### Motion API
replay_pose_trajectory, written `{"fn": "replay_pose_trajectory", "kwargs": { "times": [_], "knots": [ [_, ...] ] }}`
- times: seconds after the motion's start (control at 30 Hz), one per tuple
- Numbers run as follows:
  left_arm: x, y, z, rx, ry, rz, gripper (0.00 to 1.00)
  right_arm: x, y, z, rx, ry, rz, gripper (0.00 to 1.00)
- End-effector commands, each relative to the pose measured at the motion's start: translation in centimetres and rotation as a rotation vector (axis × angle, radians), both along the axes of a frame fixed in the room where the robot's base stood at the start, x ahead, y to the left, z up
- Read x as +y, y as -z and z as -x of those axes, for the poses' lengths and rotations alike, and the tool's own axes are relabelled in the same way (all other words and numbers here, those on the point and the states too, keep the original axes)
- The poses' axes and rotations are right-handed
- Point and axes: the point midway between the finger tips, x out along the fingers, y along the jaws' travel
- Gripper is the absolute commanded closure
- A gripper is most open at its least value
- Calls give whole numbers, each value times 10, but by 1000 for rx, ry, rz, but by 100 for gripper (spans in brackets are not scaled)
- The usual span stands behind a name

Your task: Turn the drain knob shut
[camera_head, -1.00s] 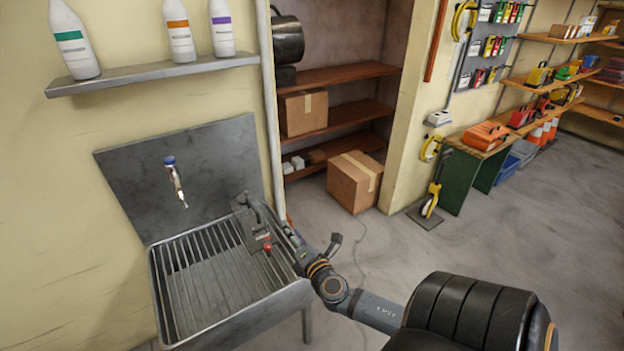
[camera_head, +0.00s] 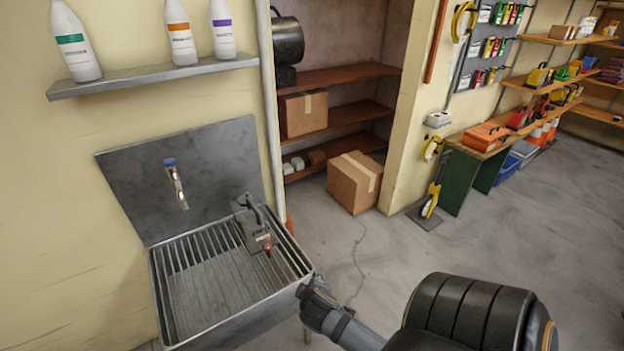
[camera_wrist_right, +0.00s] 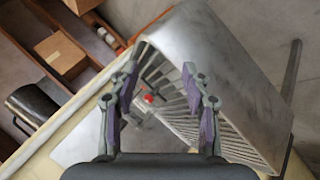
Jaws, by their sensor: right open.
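The drain knob (camera_head: 267,246) is small and red. It sits at the front of a dark grey fitting (camera_head: 251,230) at the right side of the slatted metal sink (camera_head: 166,318). It also shows in the right wrist view (camera_wrist_right: 149,98), between my finger lines and beyond the tips. My right gripper (camera_wrist_right: 160,75) is open and empty, apart from the knob. In the head view my right arm ends by the sink's front right corner, and its fingers cannot be made out there. My left gripper is not in view.
A tap with a blue top (camera_head: 174,182) is on the metal backsplash. A shelf (camera_head: 150,80) with bottles hangs above. A cardboard box (camera_head: 354,184) stands on the floor to the right. The floor right of the sink is largely clear.

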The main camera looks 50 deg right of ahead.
Motion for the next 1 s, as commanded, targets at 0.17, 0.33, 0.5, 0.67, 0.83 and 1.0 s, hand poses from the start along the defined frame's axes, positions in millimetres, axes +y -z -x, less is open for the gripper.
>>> {"fn": "replay_pose_trajectory", "kwargs": {
  "times": [0.17, 0.33, 0.5, 0.67, 0.83, 1.0],
  "knots": [
    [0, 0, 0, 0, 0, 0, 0, 0, 0, 0, 1, 1, -2, 52],
    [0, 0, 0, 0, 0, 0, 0, -1, 1, -9, -7, 26, -26, 52],
    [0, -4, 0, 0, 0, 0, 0, -8, -7, -77, -42, 231, -228, 52],
    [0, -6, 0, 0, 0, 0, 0, -10, -37, -145, -47, 460, -463, 52],
    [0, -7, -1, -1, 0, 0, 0, -8, -70, -181, -36, 596, -612, 52],
    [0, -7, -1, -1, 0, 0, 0, -7, -76, -187, -29, 622, -642, 52]
  ]
}}
